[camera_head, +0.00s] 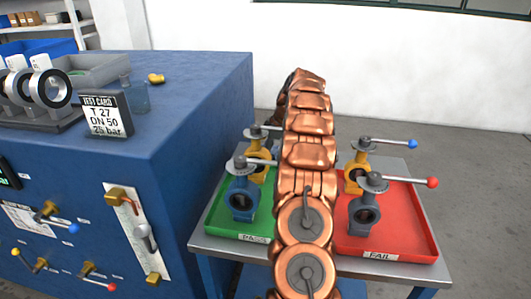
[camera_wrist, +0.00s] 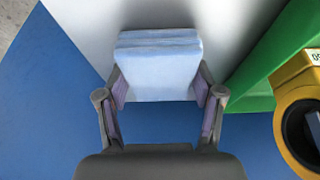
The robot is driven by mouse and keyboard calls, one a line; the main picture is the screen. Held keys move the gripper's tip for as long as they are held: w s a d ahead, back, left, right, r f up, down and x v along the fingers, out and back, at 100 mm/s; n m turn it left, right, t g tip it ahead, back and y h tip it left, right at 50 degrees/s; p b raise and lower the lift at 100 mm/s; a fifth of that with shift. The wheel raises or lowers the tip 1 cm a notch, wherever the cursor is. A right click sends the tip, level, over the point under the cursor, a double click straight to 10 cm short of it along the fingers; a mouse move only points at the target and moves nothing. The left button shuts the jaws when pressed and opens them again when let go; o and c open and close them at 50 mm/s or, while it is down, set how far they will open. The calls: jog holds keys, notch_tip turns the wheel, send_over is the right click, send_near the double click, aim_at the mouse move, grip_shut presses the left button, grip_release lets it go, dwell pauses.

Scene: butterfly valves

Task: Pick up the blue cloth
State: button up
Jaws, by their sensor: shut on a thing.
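The blue cloth (camera_wrist: 159,65) is a pale blue, folded, layered block in the wrist view. My gripper (camera_wrist: 160,88) is shut on it, with one finger at its left side and one at its right side. The head view shows neither the cloth nor my gripper; my copper arm stands in the middle of that view. I cannot tell from the wrist view whether the cloth touches a surface beneath it.
A green PASS tray (camera_head: 228,229) and a red FAIL tray (camera_head: 408,238) hold valves on a grey table (camera_head: 205,243). The green tray (camera_wrist: 262,62) and a yellow valve (camera_wrist: 296,78) are close at right in the wrist view. A blue test bench (camera_head: 200,120) stands left.

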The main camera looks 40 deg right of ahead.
jog(key=shift+r+p, duration=0.2)
jog(key=shift+p, duration=0.2)
jog(key=shift+r+p, duration=0.2)
jog(key=shift+p, duration=0.1)
notch_tip(320, 180, up, 10)
jog(key=p, duration=0.2)
jog(key=shift+f, duration=0.15)
